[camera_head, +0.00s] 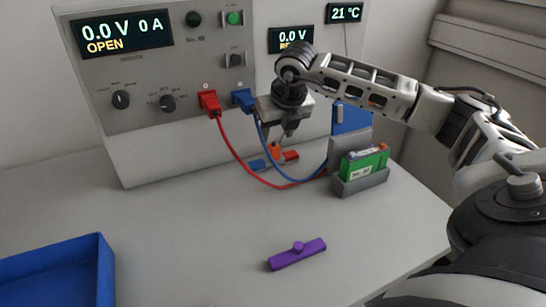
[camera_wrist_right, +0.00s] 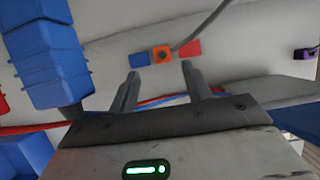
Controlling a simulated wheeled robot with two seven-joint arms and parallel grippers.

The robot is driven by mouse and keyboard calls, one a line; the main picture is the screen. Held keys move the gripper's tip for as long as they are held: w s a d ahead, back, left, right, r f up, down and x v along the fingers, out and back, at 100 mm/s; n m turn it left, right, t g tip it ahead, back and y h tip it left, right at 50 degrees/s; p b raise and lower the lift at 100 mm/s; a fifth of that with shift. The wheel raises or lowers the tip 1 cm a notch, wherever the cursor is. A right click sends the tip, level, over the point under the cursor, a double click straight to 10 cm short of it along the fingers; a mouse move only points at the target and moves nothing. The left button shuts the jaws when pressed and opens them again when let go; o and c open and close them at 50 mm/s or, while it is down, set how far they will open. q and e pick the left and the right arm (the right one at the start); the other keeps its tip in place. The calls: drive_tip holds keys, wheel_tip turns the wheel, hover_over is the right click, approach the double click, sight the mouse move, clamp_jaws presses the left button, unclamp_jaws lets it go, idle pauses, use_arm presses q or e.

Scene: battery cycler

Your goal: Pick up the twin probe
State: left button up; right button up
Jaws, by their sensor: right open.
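The twin probe (camera_head: 275,152) looks like a short bar with a blue end, a red end and an orange grip in the middle. It lies on the table close to the foot of the cycler's front panel. In the right wrist view the twin probe (camera_wrist_right: 162,54) shows just beyond the fingertips, its orange middle lined up between them, with a grey cable running from it. My right gripper (camera_head: 287,132) is above it, pointing down, open and empty. Its two fingers (camera_wrist_right: 160,82) are apart. My left gripper is not in view.
Red (camera_head: 208,102) and blue (camera_head: 242,98) plugs sit in the cycler panel (camera_head: 150,85); their cables loop beside the gripper to a grey holder with a green battery (camera_head: 364,163). A purple bar (camera_head: 297,254) lies in front. A blue tray (camera_head: 60,275) stands front left.

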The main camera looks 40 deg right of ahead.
sight(274, 145)
drive_tip(key=shift+d+p+x, duration=0.15)
drive_tip(key=shift+p+x, duration=0.25)
drive_tip(key=shift+x, duration=1.35)
drive_tip(key=shift+d+p+x, duration=0.15)
drive_tip(key=shift+p+x, duration=0.2)
drive_tip(key=shift+x, duration=1.45)
drive_tip(key=shift+w+r, duration=0.15)
drive_tip(key=shift+r, duration=0.05)
clamp_jaws()
